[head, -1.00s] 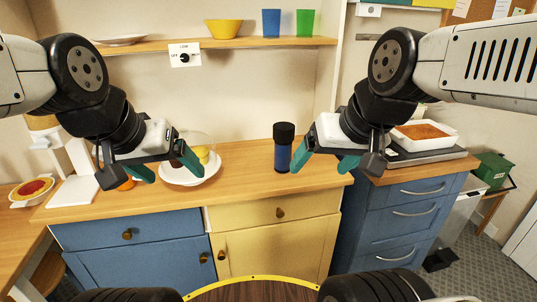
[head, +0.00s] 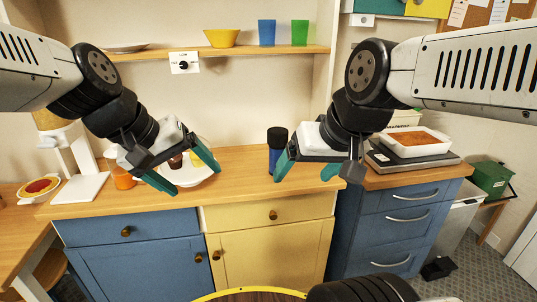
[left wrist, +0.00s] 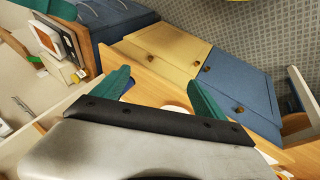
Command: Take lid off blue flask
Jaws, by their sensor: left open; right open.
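The blue flask (head: 274,159) stands upright on the wooden counter, its black lid (head: 277,135) on top. My right gripper (head: 303,176) is open and empty, in front and to the right of the flask; one green finger overlaps the flask's lower right side in the picture. I cannot tell if they touch. My left gripper (head: 192,179) is open and empty, well left of the flask, in front of the white plate. The left wrist view shows its two green fingers (left wrist: 160,95) apart, with a bit of blue, perhaps the flask, by one finger.
The white plate (head: 205,177) with food lies left of the flask. An orange jar (head: 122,178) and a white stand (head: 80,187) are further left. A scale (head: 415,157) with a white tray (head: 445,142) is at the right. Counter between plate and flask is clear.

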